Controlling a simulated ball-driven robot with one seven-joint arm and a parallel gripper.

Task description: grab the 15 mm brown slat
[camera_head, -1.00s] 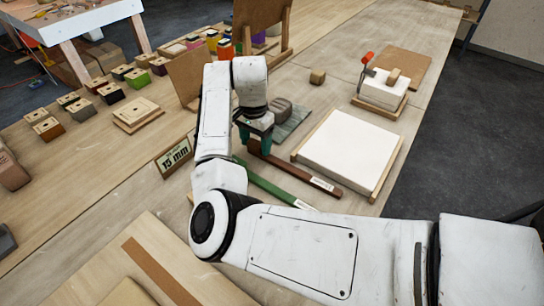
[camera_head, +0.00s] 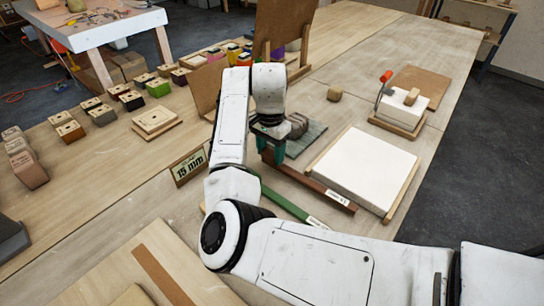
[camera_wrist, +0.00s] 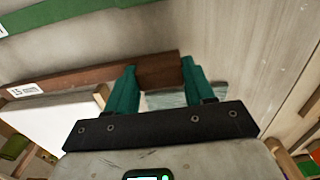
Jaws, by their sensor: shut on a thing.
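The brown slat (camera_head: 310,187) lies at a slant between the green slat and a white board, with a white label at its near end. In the wrist view, the brown slat (camera_wrist: 80,79) runs in from the left and its end passes between the teal fingers. My gripper (camera_wrist: 158,82) is shut on the slat near that end. In the head view, my gripper (camera_head: 268,148) is at the slat's far end, which it partly hides. I cannot tell whether the slat is clear of the table. A "15 mm" sign (camera_head: 189,167) stands to the left.
The green slat (camera_head: 285,203) lies close by, partly behind my arm. The white board (camera_head: 365,168) with wooden edges is just right of the brown slat. A grey-green mat (camera_head: 304,140) with a dark block lies behind my gripper. Several small blocks line the left.

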